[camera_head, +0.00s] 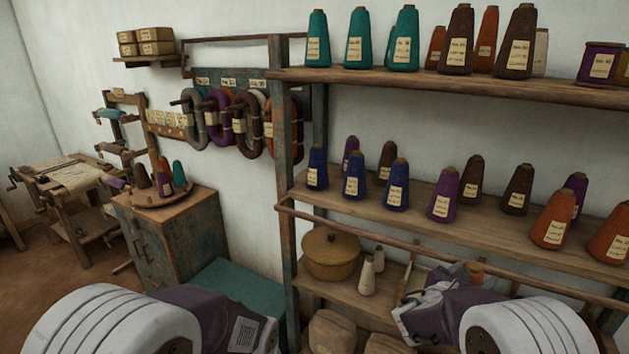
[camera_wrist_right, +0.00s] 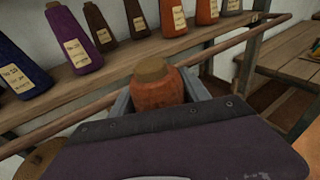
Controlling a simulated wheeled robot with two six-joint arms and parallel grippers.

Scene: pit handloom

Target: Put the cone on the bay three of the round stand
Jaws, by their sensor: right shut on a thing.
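My right gripper (camera_head: 462,274) is shut on an orange cone (camera_wrist_right: 160,85). In the right wrist view the cone's brown top and upper body rise between the grey jaws. In the head view only a small orange part (camera_head: 476,268) of it shows, in front of the lower shelf. The round stand (camera_head: 150,200) is on a cabinet at the left, far from the right gripper. It bears several cones, among them a brown one, a purple one (camera_head: 166,185) and a teal one (camera_head: 179,174). The bay numbers are not readable. My left arm shows at the bottom, but its jaws do not show.
A shelf rack (camera_head: 470,85) with several cones fills the right side; a wooden rail (camera_head: 420,245) runs along its front. A lidded basket (camera_head: 331,254) and two pale cones stand low. The cabinet (camera_head: 175,240) has a teal bench (camera_head: 240,285) beside it. Yarn hanks hang behind.

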